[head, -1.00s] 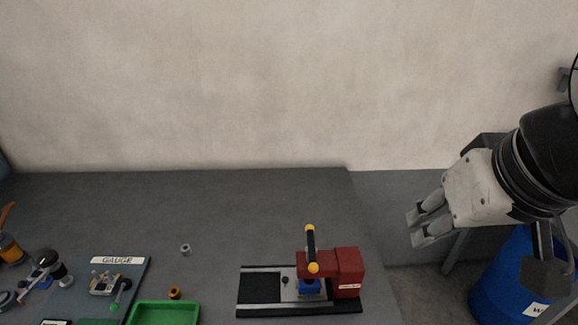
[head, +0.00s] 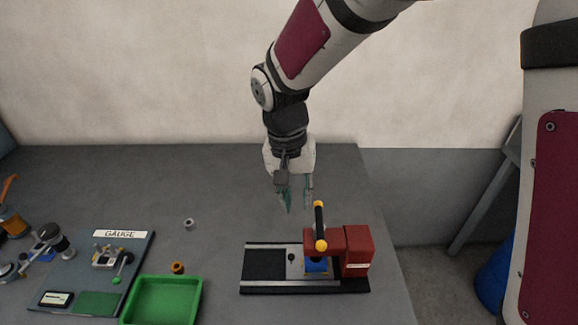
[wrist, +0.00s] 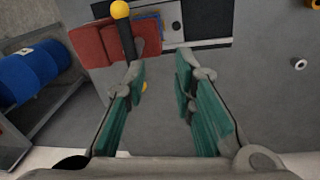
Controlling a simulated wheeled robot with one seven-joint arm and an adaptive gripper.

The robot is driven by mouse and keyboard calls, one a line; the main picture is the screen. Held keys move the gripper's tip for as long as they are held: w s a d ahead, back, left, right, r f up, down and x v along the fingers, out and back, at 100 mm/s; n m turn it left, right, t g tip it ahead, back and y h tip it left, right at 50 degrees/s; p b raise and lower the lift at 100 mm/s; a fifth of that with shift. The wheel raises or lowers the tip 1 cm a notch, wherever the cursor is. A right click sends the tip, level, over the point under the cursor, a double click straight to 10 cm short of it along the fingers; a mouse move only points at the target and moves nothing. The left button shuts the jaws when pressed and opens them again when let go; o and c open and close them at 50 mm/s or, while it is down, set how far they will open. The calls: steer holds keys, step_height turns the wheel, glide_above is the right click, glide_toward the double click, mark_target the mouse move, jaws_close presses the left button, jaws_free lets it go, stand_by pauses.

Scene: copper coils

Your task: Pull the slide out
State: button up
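The slide (head: 294,270) is a light grey plate with a small black knob, lying on the rails of a black base (head: 262,289). Its right part runs under a red press (head: 357,248) with a black, yellow-ended lever (head: 319,226). A blue block (head: 316,265) sits below the press head. My gripper (head: 297,200) is open and empty, pointing down above the table behind the press. In the wrist view, the slide (wrist: 170,14) and press (wrist: 90,42) lie beyond the open green-padded fingers (wrist: 160,78).
A green tray (head: 198,284), a copper coil (head: 177,267) and a grey ring (head: 189,223) lie left of the base. A gauge board (head: 135,257) is further left. A blue barrel (wrist: 42,72) stands off the table. The table behind the press is mostly clear.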

glide_toward(290, 255)
steer(key=shift+g+h, duration=0.3)
steer(key=shift+h, duration=0.1)
steer(key=f, duration=0.5)
steer(key=d+f+p, duration=0.1)
steer(key=f, duration=0.2)
steer(key=shift+w+f, duration=0.15)
steer(key=shift+f, duration=0.2)
jaws_close()
